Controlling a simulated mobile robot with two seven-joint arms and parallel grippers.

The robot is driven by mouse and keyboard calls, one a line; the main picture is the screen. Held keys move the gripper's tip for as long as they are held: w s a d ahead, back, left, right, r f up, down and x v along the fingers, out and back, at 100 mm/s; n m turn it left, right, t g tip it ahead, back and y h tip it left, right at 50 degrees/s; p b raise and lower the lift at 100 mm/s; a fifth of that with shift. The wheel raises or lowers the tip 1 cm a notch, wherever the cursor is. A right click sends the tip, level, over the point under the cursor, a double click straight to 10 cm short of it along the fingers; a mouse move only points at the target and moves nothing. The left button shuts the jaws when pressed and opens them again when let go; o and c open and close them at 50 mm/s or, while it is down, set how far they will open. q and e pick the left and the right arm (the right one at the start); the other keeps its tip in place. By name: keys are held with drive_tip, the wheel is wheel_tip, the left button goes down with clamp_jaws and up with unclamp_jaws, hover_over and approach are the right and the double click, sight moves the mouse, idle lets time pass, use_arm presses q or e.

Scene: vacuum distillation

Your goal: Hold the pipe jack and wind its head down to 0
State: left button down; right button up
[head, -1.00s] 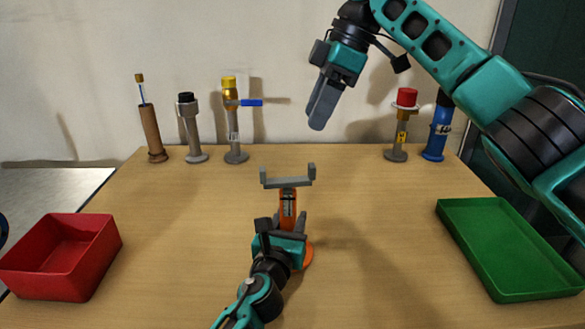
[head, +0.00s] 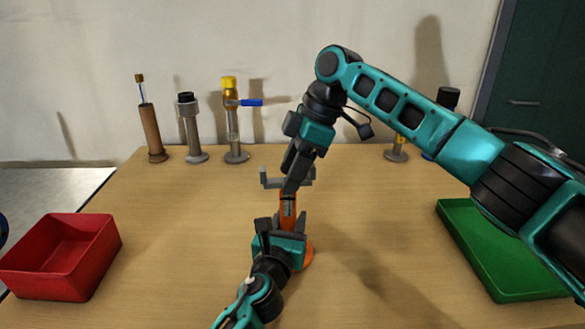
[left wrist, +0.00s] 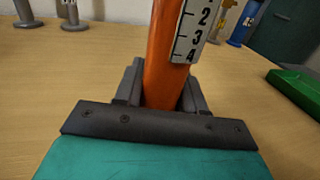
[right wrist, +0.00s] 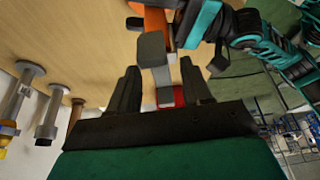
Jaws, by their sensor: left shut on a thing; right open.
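The pipe jack stands upright at the middle of the table, with an orange body (head: 288,205) and a grey U-shaped head (head: 269,181). My left gripper (head: 284,226) is shut around the orange body. The left wrist view shows the body (left wrist: 159,65) between the fingers and a white scale (left wrist: 197,30) with 2, 3 and 4 readable. My right gripper (head: 290,182) is open at the head and covers part of it. In the right wrist view the grey head (right wrist: 152,48) shows between and beyond the open fingers; I cannot tell whether they touch it.
A red bin (head: 62,257) stands at the left and a green tray (head: 480,250) at the right. A brown holder (head: 152,132), a black-topped post (head: 190,128) and a yellow-topped post (head: 231,120) stand at the back left. My right arm partly hides the back-right items.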

drive_tip(key=shift+f, duration=0.1)
drive_tip(key=shift+c, duration=0.5)
clamp_jaws()
drive_tip(key=shift+s+m+t, duration=0.1)
drive_tip(key=shift+m+t, duration=0.2)
drive_tip(key=shift+m, duration=0.5)
drive_tip(key=shift+o, duration=0.5)
unclamp_jaws()
drive_tip(key=v, duration=1.2)
